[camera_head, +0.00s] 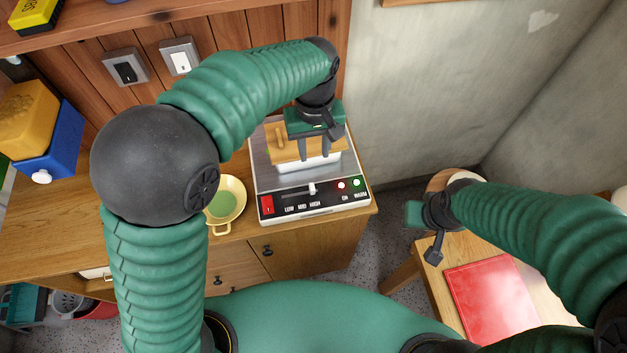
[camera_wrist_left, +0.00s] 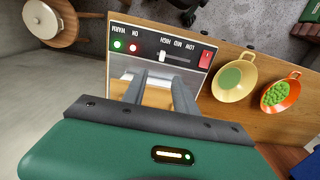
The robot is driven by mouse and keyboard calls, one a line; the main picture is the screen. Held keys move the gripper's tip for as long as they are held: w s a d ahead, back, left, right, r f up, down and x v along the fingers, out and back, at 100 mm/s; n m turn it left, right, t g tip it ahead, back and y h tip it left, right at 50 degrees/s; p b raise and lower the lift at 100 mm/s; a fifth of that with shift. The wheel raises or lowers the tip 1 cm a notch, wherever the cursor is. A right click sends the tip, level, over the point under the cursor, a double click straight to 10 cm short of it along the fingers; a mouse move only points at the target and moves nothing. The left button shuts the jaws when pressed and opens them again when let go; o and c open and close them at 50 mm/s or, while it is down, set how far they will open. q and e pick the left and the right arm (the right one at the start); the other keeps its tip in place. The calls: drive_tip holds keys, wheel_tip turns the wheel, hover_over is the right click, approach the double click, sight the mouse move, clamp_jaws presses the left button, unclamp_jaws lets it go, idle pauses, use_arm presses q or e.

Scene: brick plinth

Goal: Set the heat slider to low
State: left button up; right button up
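The warming appliance (camera_head: 262,170) stands on the wooden cabinet, its black control panel facing me. The heat slider's pale knob (camera_head: 312,188) is at the HIGH end of its slot, right of the LOW and MID labels. The knob also shows in the left wrist view (camera_wrist_left: 162,56), by HIGH. My left gripper (camera_head: 313,153) is over the appliance, behind the panel, pointing down. Its two fingers are apart with nothing visibly held; they also show in the left wrist view (camera_wrist_left: 160,88). My right gripper (camera_head: 428,222) is off to the right, away from the appliance; its fingers are unclear.
A red rocker switch (camera_head: 267,204) is at the panel's left; red and green lights are at its right. A wooden piece (camera_head: 283,153) lies on the appliance under my left gripper. A yellow pan (camera_head: 237,190) stands just left. A red book (camera_head: 492,298) lies on the right table.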

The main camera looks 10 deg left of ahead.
sight(311, 186)
use_arm(q)
drive_tip(key=f, duration=0.8)
drive_tip(key=f+p, duration=0.1)
drive_tip(key=f, duration=0.7)
drive_tip(key=shift+s+a+f, duration=0.15)
drive_tip(key=shift+a+f, duration=0.05)
drive_tip(key=shift+f, duration=0.05)
drive_tip(key=shift+a, duration=0.1)
drive_tip(key=shift+c, duration=0.3)
clamp_jaws()
drive_tip(key=shift+a+r, duration=0.1)
